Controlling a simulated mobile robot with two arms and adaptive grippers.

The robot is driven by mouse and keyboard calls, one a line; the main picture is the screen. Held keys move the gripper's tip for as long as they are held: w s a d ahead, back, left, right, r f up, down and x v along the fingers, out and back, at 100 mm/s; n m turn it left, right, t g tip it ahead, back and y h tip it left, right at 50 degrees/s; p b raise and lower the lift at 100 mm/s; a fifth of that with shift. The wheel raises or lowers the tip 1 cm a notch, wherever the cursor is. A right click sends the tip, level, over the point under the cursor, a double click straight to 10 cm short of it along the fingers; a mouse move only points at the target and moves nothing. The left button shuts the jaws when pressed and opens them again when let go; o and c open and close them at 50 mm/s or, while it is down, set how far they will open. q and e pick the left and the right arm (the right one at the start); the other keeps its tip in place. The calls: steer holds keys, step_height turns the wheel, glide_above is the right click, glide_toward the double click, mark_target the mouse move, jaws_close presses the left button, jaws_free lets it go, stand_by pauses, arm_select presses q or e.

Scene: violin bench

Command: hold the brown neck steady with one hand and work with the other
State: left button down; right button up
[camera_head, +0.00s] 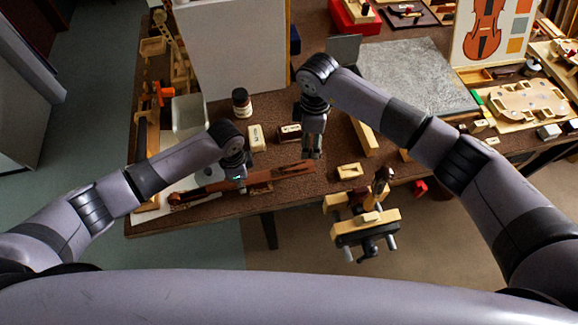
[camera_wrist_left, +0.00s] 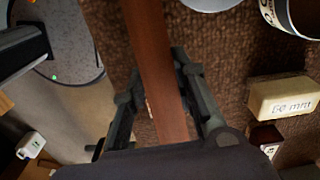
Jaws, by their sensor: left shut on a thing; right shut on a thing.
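The brown neck (camera_head: 275,173) lies lengthwise near the front edge of the bench, its right end below my right gripper. My left gripper (camera_head: 239,182) comes down over its middle. In the left wrist view the neck (camera_wrist_left: 150,45) runs between the two dark fingers of my left gripper (camera_wrist_left: 165,105), which is shut on it. My right gripper (camera_head: 314,154) points down at the neck's right end. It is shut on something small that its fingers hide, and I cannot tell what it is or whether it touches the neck.
A light block (camera_head: 257,138), a dark block (camera_head: 289,132) and a jar (camera_head: 241,102) stand behind the neck. A wooden vise (camera_head: 366,230) juts from the front edge at right. A small wooden tray (camera_head: 349,171) lies right of my right gripper. A white panel (camera_head: 232,50) stands behind.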

arm_select(q)
steer(key=c, duration=1.2)
jaws_free()
